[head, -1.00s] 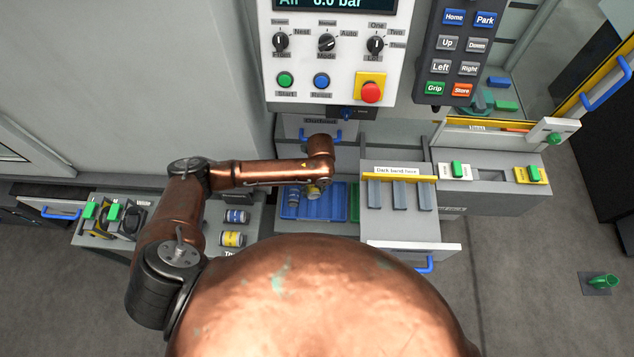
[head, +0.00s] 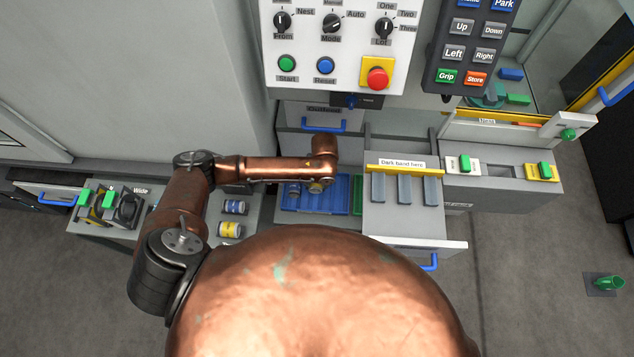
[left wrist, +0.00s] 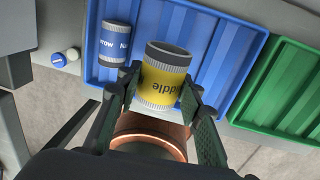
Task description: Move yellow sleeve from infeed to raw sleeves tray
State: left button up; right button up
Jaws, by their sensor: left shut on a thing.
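My left gripper (head: 317,182) is shut on a yellow sleeve (left wrist: 165,82) with grey ends and lettering ending in "ddle". The sleeve shows only partly in the head view (head: 316,188), under my wrist. In the left wrist view, the fingers (left wrist: 162,100) grip its sides over the ribbed blue tray (left wrist: 233,50). I cannot tell whether it touches the tray floor. A blue sleeve (left wrist: 114,43) marked "Narrow" lies in the tray, left of the yellow one. My right gripper is not in view.
A green tray (left wrist: 285,95) adjoins the blue tray on the right. A slotted grey drawer (head: 405,217) stands right of the trays. The control panel (head: 335,50) rises behind.

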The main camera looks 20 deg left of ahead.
aim_at(316, 195)
pick_arm(q)
notch_tip(316, 195, down, 2)
jog(key=shift+f+b, duration=0.15)
jog(key=shift+b, duration=0.75)
jog(key=shift+f+b, duration=0.45)
jog(key=shift+f, duration=1.25)
jog(key=o, duration=1.4)
jog(key=shift+f, duration=0.1)
jog(key=shift+o, duration=0.5)
jog(key=shift+r, duration=0.2)
jog(key=r, duration=0.7)
jog(key=d+r, duration=0.1)
jog(key=r, duration=0.3)
jog(key=shift+w, duration=0.15)
jog(key=shift+d+r, duration=0.1)
jog(key=shift+r, duration=0.25)
jog(key=shift+d+f, duration=0.1)
